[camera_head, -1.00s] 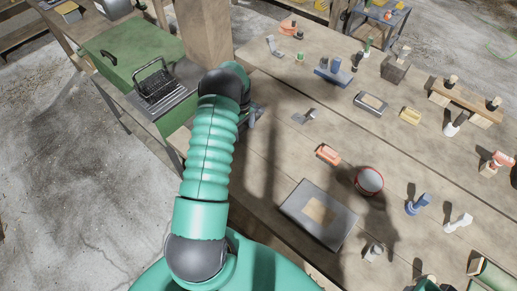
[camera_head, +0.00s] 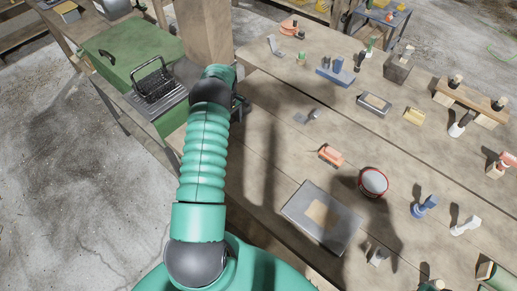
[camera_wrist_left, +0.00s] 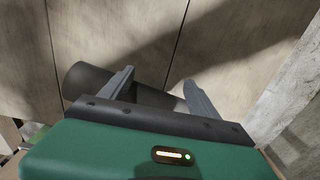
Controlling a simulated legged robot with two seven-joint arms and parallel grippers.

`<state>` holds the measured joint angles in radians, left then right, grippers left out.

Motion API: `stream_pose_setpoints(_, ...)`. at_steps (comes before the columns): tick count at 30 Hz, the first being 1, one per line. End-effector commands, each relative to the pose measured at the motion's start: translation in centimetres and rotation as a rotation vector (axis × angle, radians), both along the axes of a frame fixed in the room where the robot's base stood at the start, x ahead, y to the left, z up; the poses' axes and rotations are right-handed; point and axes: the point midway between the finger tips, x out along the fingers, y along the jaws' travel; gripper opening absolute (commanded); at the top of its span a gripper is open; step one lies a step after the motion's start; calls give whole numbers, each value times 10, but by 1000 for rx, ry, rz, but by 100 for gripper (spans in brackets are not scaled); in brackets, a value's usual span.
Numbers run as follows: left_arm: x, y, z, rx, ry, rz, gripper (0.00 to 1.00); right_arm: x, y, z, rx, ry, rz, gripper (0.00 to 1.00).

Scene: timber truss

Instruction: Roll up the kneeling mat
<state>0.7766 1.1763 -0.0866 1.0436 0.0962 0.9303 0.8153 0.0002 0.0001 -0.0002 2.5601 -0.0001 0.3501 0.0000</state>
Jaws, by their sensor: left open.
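A dark, thick cylinder, which looks like the rolled mat (camera_wrist_left: 88,82), lies on wooden boards in the left wrist view. Its left end shows clearly; its middle and right part run behind my fingers. My left gripper (camera_wrist_left: 158,80) is open, with its two grey fingers apart over the roll. I cannot tell whether they touch it. In the head view my left gripper (camera_head: 242,103) is mostly hidden behind my wrist at the table's left edge, and the roll cannot be made out there. My right gripper is not in view.
The wooden table (camera_head: 275,150) carries a flat grey case (camera_head: 295,207), an orange block (camera_head: 330,155), a red-rimmed bowl (camera_head: 373,183) and several tools. A timber post (camera_head: 207,35) stands behind my wrist. A green chest (camera_head: 125,50) is at left. Boards near my gripper are fairly clear.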

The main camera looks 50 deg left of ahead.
Motion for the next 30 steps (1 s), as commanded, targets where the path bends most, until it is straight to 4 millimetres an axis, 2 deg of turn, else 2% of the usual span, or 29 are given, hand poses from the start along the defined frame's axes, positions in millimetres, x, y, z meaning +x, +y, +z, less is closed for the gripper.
stream_pose_setpoints(6,2,-5,6,8,-4,1,73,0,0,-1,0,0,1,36)
stream_pose_setpoints(11,3,0,6,9,-5,0,73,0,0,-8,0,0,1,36)
stream_pose_setpoints(30,-3,41,5,6,-4,2,73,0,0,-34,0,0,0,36)
